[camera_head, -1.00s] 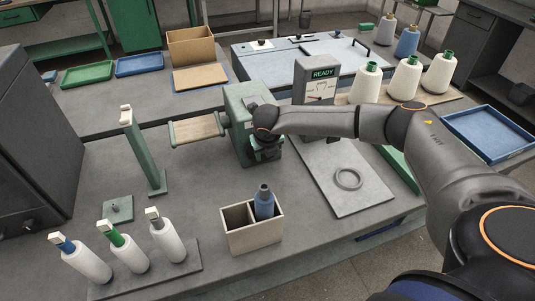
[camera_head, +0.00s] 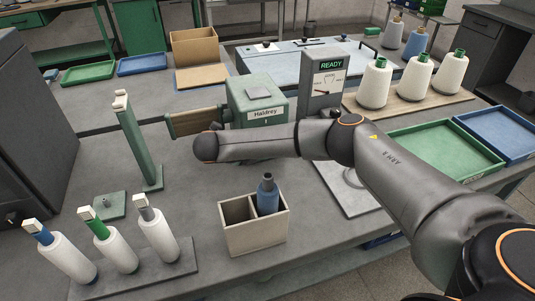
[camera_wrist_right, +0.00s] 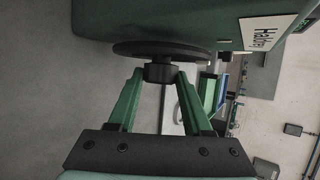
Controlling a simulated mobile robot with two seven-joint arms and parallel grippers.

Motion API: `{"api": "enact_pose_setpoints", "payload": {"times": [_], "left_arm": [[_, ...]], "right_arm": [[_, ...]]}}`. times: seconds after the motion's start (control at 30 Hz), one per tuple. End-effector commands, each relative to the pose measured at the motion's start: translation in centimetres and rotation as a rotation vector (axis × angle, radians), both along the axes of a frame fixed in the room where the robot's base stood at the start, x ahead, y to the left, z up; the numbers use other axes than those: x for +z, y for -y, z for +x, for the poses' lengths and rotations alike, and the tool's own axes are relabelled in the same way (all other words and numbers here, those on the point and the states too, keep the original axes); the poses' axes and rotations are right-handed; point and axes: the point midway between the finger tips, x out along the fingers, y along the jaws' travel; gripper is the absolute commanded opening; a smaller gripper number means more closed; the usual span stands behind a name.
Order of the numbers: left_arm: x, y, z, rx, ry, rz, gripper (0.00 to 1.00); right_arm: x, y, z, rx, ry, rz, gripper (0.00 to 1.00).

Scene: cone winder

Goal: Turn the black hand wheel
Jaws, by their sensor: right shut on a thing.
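In the right wrist view the black hand wheel (camera_wrist_right: 140,49) is seen edge-on as a flat disc beside the green winder housing. Its short black hub (camera_wrist_right: 159,72) sits between the two green fingers of my right gripper (camera_wrist_right: 160,80), which is shut on it. In the head view my right arm reaches in from the right, in front of the green housing (camera_head: 258,92) labelled Haldrey, and hides the wheel and gripper. My left gripper is not in view.
A divided box (camera_head: 252,236) with a blue bottle-shaped piece stands in front of the arm. Several white cones stand front left and back right. A gauge box (camera_head: 324,85) reading READY is right of the housing. Green and blue trays lie at the right.

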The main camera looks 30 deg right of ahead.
Motion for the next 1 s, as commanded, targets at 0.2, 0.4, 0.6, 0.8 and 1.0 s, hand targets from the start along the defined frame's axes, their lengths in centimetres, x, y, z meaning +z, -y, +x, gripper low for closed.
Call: {"api": "enact_pose_setpoints", "payload": {"times": [0.2, 0.4, 0.6, 0.8, 1.0], "left_arm": [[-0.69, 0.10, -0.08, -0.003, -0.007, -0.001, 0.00], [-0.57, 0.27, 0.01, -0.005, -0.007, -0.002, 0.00], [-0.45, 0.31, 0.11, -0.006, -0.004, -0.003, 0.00], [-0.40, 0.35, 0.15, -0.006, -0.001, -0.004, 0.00], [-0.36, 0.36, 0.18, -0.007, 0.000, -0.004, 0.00]], "right_arm": [[-0.12, -0.04, 0.02, 0.001, -0.011, -0.043, 0.00], [-0.07, 0.00, -0.01, 0.000, -0.014, -0.053, 0.00], [-0.07, 0.00, -0.02, 0.000, -0.014, -0.053, 0.00], [-0.08, 0.00, -0.02, 0.000, -0.014, -0.052, 0.68], [-0.09, -0.01, -0.01, 0.000, -0.014, -0.051, 0.80]]}}
